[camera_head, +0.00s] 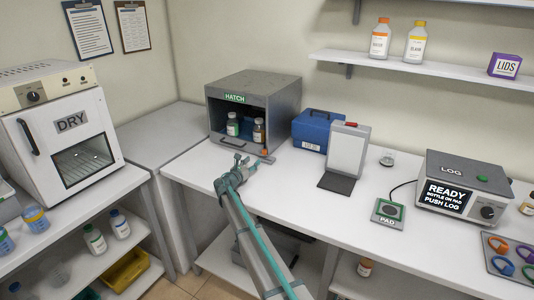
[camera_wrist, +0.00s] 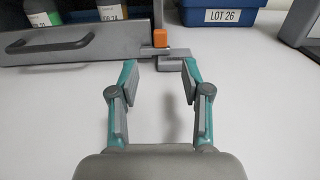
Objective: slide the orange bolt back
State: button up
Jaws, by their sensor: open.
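The bolt's orange knob (camera_wrist: 160,38) sits at the right end of the hatch's low grey front panel, on a grey metal bar; it shows small in the head view (camera_head: 264,152). A grey block (camera_wrist: 172,65) lies just below the bar. The grey hatch box (camera_head: 282,105) has an open upper front, with bottles inside. My gripper (camera_wrist: 158,68) is open and empty, its two fingers spread just short of the knob, one on each side of its line. In the head view my gripper (camera_head: 240,166) is low over the counter before the hatch.
A dark handle (camera_wrist: 48,44) is on the panel left of the knob. A blue box (camera_head: 315,133) marked LOT 26 stands right of the hatch, with an upright white board (camera_head: 347,150) beside it. The counter (camera_head: 310,190) in front is clear.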

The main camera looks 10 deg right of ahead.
aim_at(263, 152)
jog(key=p+x, duration=0.3)
jog(key=x, duration=0.7)
jog(key=shift+d+p, duration=0.15)
jog(key=shift+p, duration=0.25)
grip_shut()
